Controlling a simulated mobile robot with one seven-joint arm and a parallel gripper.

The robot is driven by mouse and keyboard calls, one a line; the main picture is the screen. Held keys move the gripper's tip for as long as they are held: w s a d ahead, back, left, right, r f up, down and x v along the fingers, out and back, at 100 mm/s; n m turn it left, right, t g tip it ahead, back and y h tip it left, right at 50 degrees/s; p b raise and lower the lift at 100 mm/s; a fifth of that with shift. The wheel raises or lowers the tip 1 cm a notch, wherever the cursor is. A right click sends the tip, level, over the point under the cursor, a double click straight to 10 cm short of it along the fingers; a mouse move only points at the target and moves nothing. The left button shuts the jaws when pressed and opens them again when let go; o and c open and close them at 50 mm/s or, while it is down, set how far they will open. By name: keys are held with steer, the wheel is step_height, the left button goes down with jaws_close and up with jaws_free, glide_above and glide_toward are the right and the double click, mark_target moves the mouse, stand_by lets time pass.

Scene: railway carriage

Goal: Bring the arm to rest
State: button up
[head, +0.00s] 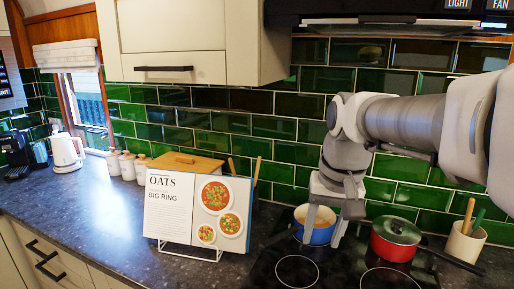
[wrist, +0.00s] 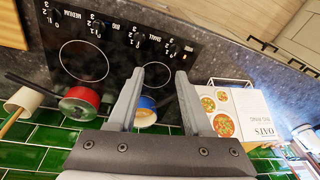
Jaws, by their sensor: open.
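My gripper (head: 327,226) hangs down from my arm over the cooktop, in front of a blue pot (head: 316,232) with orange contents. In the wrist view my gripper (wrist: 158,77) has its two grey fingers spread apart with nothing held between them. The blue pot (wrist: 146,112) shows between and beyond the fingers there. In the head view the fingers hide part of the pot. I cannot tell whether they touch it.
A utensil holder (head: 464,243) is at the far right. An open cookbook (head: 196,211) stands on a wire stand to the left. A range hood (head: 390,12) and cabinet (head: 190,40) hang above. The left counter front (head: 80,215) is clear.

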steer(key=s+d+f+n+t, duration=0.1)
steer(key=s+d+f+t, duration=0.1)
steer(key=s, duration=1.1)
step_height(320, 180, down, 2)
steer(key=shift+d+f+n+t+h, duration=0.15)
steer(key=shift+n+t+h, duration=0.25)
steer(key=shift+t, duration=0.5)
